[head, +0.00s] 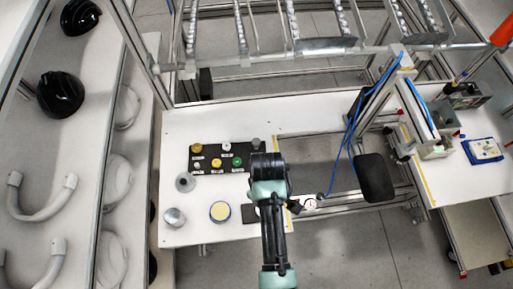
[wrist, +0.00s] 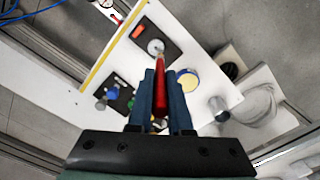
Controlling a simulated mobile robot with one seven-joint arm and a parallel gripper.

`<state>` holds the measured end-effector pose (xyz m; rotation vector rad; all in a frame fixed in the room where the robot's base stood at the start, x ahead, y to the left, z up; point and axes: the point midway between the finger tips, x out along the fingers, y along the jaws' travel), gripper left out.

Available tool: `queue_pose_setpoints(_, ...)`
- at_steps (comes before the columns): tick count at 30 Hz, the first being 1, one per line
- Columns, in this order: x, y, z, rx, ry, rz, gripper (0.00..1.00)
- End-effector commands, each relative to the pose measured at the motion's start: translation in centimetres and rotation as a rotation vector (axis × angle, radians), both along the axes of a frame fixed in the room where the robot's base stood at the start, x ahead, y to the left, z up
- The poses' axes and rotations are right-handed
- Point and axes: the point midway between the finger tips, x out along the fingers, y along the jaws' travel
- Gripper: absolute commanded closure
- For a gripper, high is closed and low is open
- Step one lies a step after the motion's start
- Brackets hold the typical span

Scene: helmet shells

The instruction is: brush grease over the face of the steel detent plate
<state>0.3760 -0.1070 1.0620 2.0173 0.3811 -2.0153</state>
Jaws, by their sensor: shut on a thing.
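My gripper (wrist: 161,84) is shut on a red-handled brush (wrist: 160,95), which points away from the wrist between the two fingers. The brush's pale tip lies over a round steel plate (wrist: 154,44) on a dark mat (wrist: 173,50); I cannot tell whether it touches. Part of the dark mat (head: 250,214) shows beside my arm. A round tin with a yellow face (head: 220,211) stands left of the mat, also in the wrist view (wrist: 188,81).
A red block (wrist: 138,31) lies on the mat. A steel cup (head: 174,217) and a grey ring (head: 185,182) stand at the table's left. A black board with coloured knobs (head: 219,158) lies behind. A dial gauge (head: 310,203) is to the right.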

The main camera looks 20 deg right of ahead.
Motion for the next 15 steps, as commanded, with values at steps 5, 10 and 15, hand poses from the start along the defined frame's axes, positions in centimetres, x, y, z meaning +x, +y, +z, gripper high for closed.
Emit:
queue_pose_setpoints(5, 0.00, -0.01, -0.07, 0.000, 0.000, 0.000, 1.00)
queue_pose_setpoints(10, 0.00, 0.01, 0.02, 0.000, 0.000, -0.001, 1.00)
queue_pose_setpoints(15, -0.06, 0.03, -0.47, 0.001, 0.000, -0.002, 1.00)
